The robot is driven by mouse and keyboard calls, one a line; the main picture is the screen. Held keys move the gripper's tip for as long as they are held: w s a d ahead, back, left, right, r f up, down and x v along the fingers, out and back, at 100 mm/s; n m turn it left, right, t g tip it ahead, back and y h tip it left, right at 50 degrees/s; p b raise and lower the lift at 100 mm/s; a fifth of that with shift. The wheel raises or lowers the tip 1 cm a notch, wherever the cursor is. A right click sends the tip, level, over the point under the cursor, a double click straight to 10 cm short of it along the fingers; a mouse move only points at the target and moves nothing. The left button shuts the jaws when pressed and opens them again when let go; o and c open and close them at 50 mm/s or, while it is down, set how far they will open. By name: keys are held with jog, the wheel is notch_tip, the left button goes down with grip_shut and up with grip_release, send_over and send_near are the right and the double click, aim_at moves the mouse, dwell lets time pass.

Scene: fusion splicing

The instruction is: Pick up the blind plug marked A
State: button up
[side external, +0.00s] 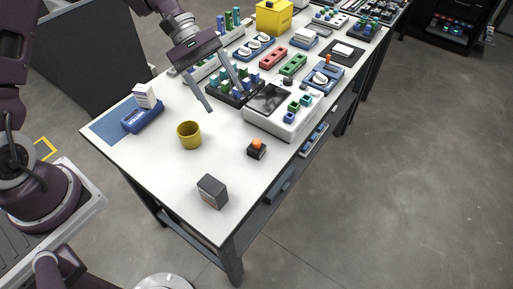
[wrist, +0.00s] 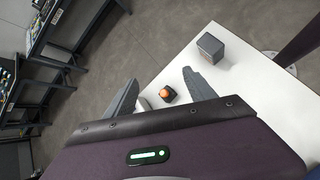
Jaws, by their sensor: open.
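I cannot read a mark A on any part, so I cannot tell which piece is the blind plug marked A. A black rack (side external: 240,103) holding several blue and green plugs stands beside a white device with a dark screen. My gripper (side external: 227,101) is open and empty, with its fingers over the table at this rack's near side, partly hiding it. In the wrist view my gripper (wrist: 160,76) also shows open with nothing between its fingertips. The rack's plugs do not show there.
The white device (side external: 256,126) carries green and blue pieces. A yellow cup (side external: 189,136), a black block with an orange ball (side external: 257,150), a dark grey box (side external: 212,191) and a blue holder (side external: 143,118) stand nearer. The front table area is mostly clear; the back is crowded.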

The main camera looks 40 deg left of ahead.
aim_at(252, 143)
jog(key=w+f+n+h, duration=0.1)
jog(key=f+n, duration=0.1)
jog(key=f, duration=0.3)
jog(key=w+a+f+n+t+h, duration=0.1)
jog(key=w+f+n+h, duration=0.1)
jog(key=f, duration=0.4)
jog(key=w+f+n+t+h, duration=0.1)
jog(key=f+n, duration=0.2)
jog(key=f, duration=0.3)
jog(key=shift+w+a+f+n+h, duration=0.1)
jog(key=shift+w+a+n+h, duration=0.15)
jog(key=shift+n+h, duration=0.15)
jog(key=shift+t, duration=0.3)
jog(key=x, duration=0.7)
jog(key=shift+s, duration=0.15)
grip_shut()
